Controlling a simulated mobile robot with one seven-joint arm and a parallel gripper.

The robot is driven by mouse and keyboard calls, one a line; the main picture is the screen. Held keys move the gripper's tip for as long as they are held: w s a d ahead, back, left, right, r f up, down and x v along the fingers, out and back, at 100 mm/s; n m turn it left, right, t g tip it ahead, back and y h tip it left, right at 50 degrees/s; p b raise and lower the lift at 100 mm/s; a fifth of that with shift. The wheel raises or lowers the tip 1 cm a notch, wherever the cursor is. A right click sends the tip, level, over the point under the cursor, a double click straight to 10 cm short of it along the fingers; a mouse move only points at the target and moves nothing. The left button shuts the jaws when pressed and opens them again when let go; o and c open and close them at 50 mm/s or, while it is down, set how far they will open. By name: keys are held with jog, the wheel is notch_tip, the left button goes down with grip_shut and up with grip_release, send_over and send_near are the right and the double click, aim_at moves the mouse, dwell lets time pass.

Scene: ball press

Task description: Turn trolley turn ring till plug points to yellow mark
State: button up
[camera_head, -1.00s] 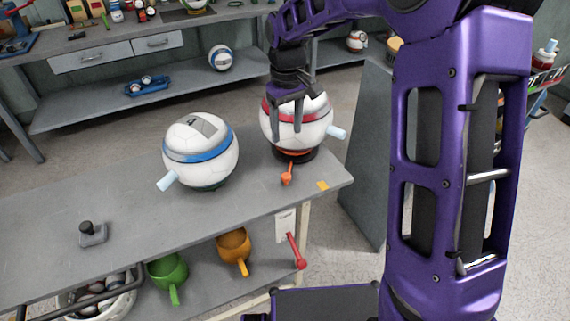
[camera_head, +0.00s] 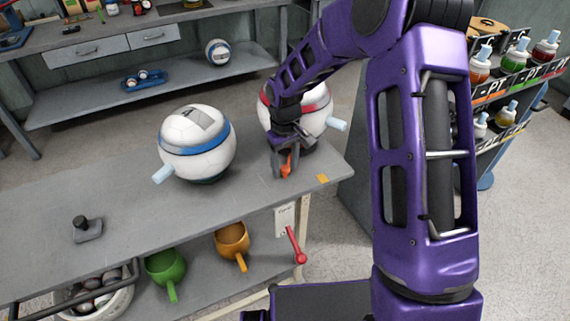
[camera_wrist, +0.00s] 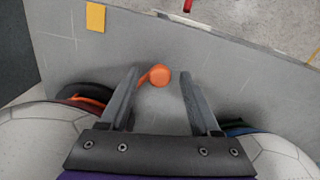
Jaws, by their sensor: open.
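The red-banded white ball (camera_head: 318,105) sits on a turn ring at the table's far right corner. Its pale blue plug (camera_head: 337,124) points right. The ring's orange handle (camera_head: 286,166) sticks out toward the front; its round knob also shows in the wrist view (camera_wrist: 160,75). The ring itself (camera_wrist: 88,103) is mostly hidden by the ball. The yellow mark (camera_head: 322,178) lies at the table's right edge, right of the handle; it also shows in the wrist view (camera_wrist: 96,17). My gripper (camera_head: 285,176) is open and points down, its fingers on either side of the handle's knob.
A blue-banded ball (camera_head: 197,145) with its own plug stands close to the left on the grey table (camera_head: 120,210). A black-knobbed block (camera_head: 87,230) is at the front left. A red lever (camera_head: 297,246) hangs at the table's right end. The front middle is clear.

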grip_shut()
dwell(1.4)
